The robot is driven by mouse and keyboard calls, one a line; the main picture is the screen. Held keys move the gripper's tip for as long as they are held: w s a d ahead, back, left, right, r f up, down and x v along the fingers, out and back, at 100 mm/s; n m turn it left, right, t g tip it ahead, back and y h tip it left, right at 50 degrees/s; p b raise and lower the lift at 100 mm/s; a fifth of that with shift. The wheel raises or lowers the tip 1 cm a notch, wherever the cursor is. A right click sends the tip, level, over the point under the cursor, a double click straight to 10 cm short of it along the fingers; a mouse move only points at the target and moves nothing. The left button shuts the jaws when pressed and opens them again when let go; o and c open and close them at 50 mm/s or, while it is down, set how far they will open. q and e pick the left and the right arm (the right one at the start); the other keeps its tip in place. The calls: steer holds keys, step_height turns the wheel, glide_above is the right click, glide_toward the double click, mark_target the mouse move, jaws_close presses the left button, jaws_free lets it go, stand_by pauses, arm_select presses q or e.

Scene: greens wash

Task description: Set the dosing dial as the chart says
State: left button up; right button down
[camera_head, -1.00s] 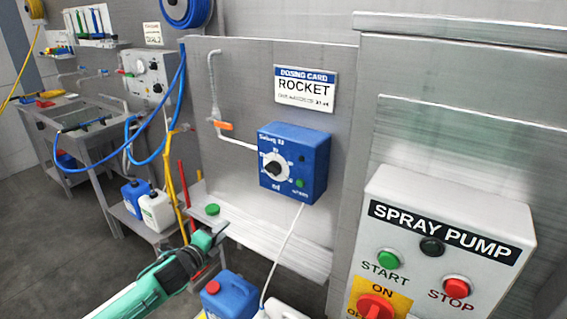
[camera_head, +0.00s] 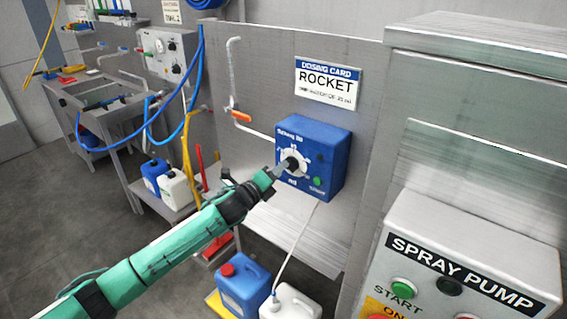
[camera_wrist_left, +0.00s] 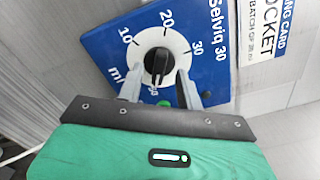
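The blue dosing box (camera_head: 328,160) hangs on the steel panel. Its dial, a black knob on a white disc, shows in the wrist view (camera_wrist_left: 157,66) with marks 10, 20 and 30. The knob's ridge stands roughly upright in that view; its pointing end is unclear. The dosing card (camera_head: 328,84) above reads ROCKET; its small print is too blurred to read surely. My left gripper (camera_head: 284,170) is at the dial, hiding part of it. In the wrist view its fingers (camera_wrist_left: 160,88) are apart, on either side of the knob's lower part, with no clear contact. My right gripper is out of view.
A green button (camera_head: 317,182) sits on the box's lower right. The spray pump panel (camera_head: 470,255) stands at the right front. An orange-handled tap (camera_head: 241,116) is left of the box. Blue (camera_head: 243,286) and white (camera_head: 290,303) canisters stand below.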

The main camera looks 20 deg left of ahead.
mark_target(294, 164)
arm_select(q)
steer(key=x, duration=0.2)
steer(key=shift+w+d+p, duration=0.15)
steer(key=shift+w+p, duration=0.15)
steer(key=shift+w, duration=0.05)
jaws_close()
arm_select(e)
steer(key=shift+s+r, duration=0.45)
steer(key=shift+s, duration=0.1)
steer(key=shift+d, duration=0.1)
